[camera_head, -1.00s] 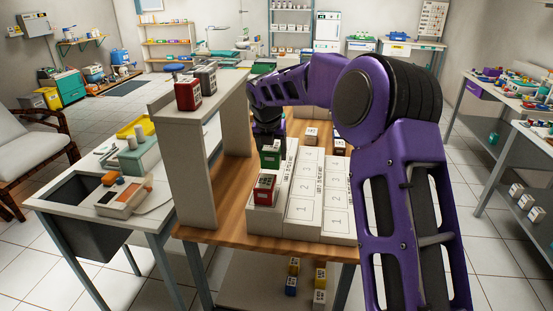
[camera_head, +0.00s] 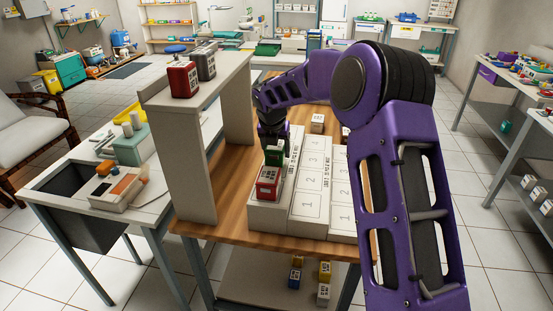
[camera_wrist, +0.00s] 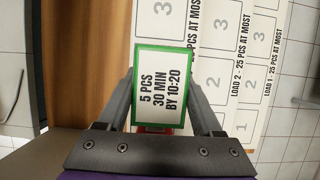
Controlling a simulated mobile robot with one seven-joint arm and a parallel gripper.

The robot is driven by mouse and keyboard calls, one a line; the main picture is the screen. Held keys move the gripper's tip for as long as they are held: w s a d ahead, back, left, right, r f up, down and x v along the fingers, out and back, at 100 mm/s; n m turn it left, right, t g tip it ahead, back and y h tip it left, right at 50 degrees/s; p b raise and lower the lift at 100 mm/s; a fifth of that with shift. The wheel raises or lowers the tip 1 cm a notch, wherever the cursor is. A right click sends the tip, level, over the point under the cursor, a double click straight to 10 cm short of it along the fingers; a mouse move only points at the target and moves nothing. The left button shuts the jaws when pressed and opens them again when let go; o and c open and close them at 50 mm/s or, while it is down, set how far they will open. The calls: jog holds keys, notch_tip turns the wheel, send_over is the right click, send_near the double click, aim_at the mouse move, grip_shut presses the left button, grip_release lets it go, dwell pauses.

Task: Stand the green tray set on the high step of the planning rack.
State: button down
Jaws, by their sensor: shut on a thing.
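The green tray set (camera_head: 274,156) is a small block with a green-edged white label reading 5 PCS, 30 MIN, BY 10:20. The label faces the camera in the wrist view (camera_wrist: 163,88). My gripper (camera_wrist: 163,80) is shut on its sides. The planning rack (camera_head: 310,205) is white and stepped, with numbered places; its high step (camera_head: 268,217) is the left row. The green set is over this row, just behind a red tray set (camera_head: 268,184) standing at the near end. I cannot tell whether the green set's base touches the step.
A tall white shelf unit (camera_head: 196,165) stands close on the left, with a red set (camera_head: 182,78) and a grey set (camera_head: 204,60) on top. A pale set (camera_head: 317,122) stands toward the rack's far end. Several sets sit on the table's lower shelf.

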jog(key=shift+f, duration=1.35)
jog(key=shift+f, duration=0.15)
jog(key=shift+c, duration=0.2)
grip_release()
jog(key=shift+r, duration=0.45)
jog(key=p+v, duration=0.1)
jog(key=v, duration=1)
jog(key=shift+r, duration=0.2)
jog(key=shift+a, duration=0.1)
